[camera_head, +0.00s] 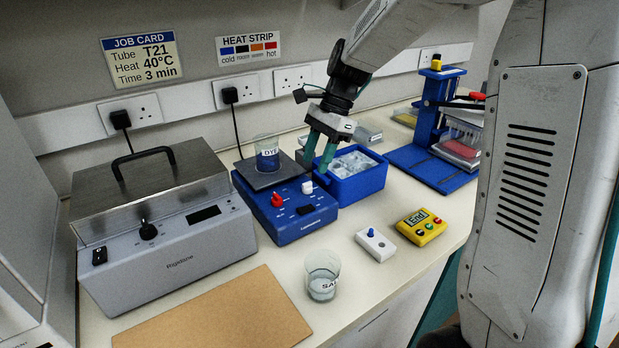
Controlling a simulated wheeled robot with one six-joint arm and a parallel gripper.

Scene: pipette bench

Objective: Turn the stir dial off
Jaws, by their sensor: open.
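The blue hotplate stirrer (300,226) stands at the middle of the bench. Its sloped front carries a red dial (277,200) at the left and a white dial (307,187) at the right. The lettering beside the dials is too small to read, so I cannot tell from it which one is the stir dial. My gripper (318,165) points down with teal fingertips, open and with nothing seen between them. It appears above and slightly behind the white dial, apart from it. A beaker labelled DYE (266,154) with blue liquid stands on the dark top plate.
A blue ice tub (359,184) stands close to the stirrer's right, near my gripper. A grey lidded bath (170,262) stands left. A beaker (322,283), a white button box (375,245) and a yellow timer (421,226) stand in front. A brown board (220,315) lies at the front edge.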

